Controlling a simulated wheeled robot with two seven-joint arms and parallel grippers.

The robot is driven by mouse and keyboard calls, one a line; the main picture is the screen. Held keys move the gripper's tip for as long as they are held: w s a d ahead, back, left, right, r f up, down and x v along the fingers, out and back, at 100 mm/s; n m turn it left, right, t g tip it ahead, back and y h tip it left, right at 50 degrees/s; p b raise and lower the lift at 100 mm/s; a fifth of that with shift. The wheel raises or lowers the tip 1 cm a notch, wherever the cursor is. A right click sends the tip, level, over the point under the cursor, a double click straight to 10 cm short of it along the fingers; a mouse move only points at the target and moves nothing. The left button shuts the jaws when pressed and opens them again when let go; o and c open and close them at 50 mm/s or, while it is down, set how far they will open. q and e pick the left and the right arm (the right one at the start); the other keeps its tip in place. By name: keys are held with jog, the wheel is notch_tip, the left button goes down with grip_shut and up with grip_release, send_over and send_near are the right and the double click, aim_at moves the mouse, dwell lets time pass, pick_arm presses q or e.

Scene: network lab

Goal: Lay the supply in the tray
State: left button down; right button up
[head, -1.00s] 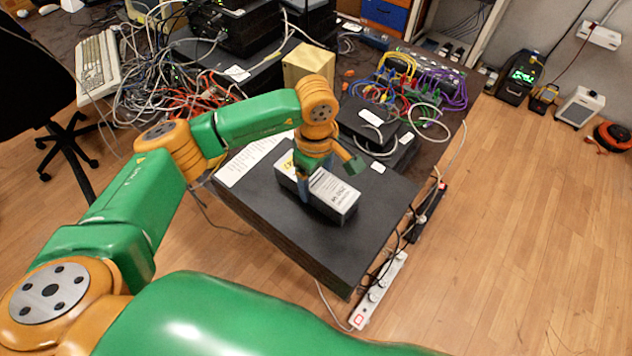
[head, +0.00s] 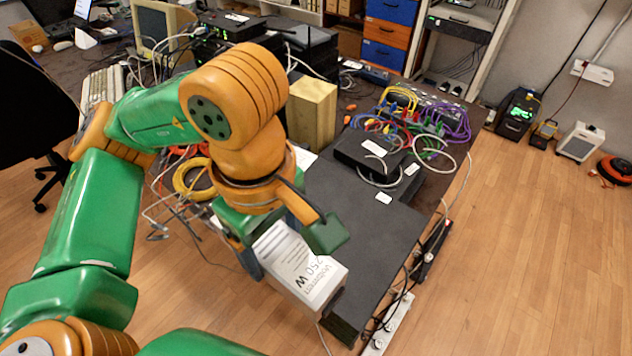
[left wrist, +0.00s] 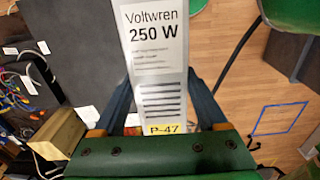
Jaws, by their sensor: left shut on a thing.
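The supply (head: 300,265) is a pale grey box with a printed white label reading "Voltwren 250 W". In the left wrist view the supply (left wrist: 155,55) also shows a yellow "P-47" tag. My left gripper (head: 275,236) is shut on it, with a dark blue finger along each side. It holds the supply raised, in front of the left edge of the black desk end in the head view. In the left wrist view my left gripper (left wrist: 163,108) spans the box. I cannot make out a tray. My right gripper is out of view.
The black desk end (head: 375,240) is mostly bare. A wooden block (head: 312,112), black network boxes (head: 365,150) and tangled cables stand behind. A power strip (head: 390,325) runs along its right side. A blue outlined square (left wrist: 280,118) lies on the wooden floor.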

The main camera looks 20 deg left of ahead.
pick_arm(q)
jog(key=shift+w+f+m, duration=0.1)
jog(key=shift+w+m, duration=0.1)
jog(key=shift+m, duration=0.1)
jog(key=w+a+f+m, duration=0.3)
jog(key=w+f+m, duration=0.3)
jog(key=m, duration=0.7)
jog(key=shift+a+f, duration=0.25)
